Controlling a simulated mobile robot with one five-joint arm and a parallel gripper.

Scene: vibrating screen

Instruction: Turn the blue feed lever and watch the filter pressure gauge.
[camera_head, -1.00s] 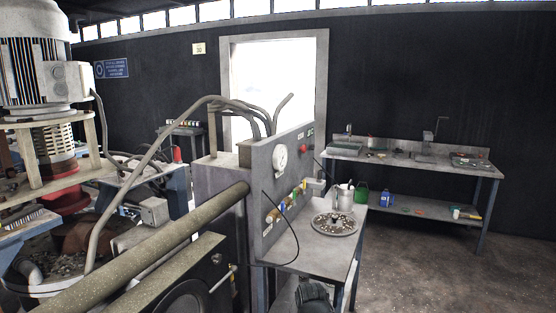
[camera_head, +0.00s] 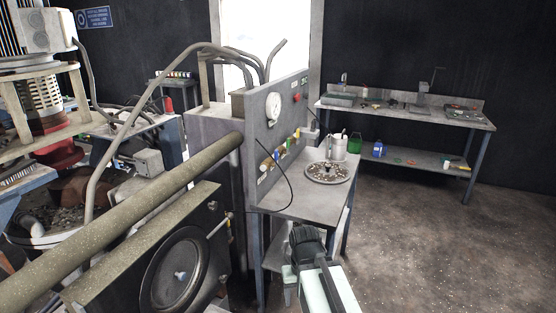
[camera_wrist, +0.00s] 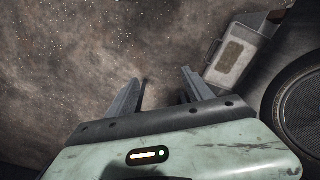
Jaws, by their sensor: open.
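A grey upright panel (camera_head: 262,130) stands left of centre in the head view. A round white pressure gauge (camera_head: 273,110) is on its face, with a red button to its upper right. A slanting row of small coloured valve handles (camera_head: 276,156) runs below the gauge. A bluish one seems to be among them, but it is too small to be sure. My gripper (camera_wrist: 160,82) is open and empty in the wrist view, over bare speckled floor. My arm shows at the bottom of the head view, below and apart from the panel; the fingers cannot be made out there.
A small table (camera_head: 290,203) beside the panel holds a round tray (camera_head: 327,181) and a metal jug. A thick pipe (camera_head: 130,215) slants across the left. A thin black cable hangs from the panel. A long workbench (camera_head: 405,116) stands behind. The floor at right is clear.

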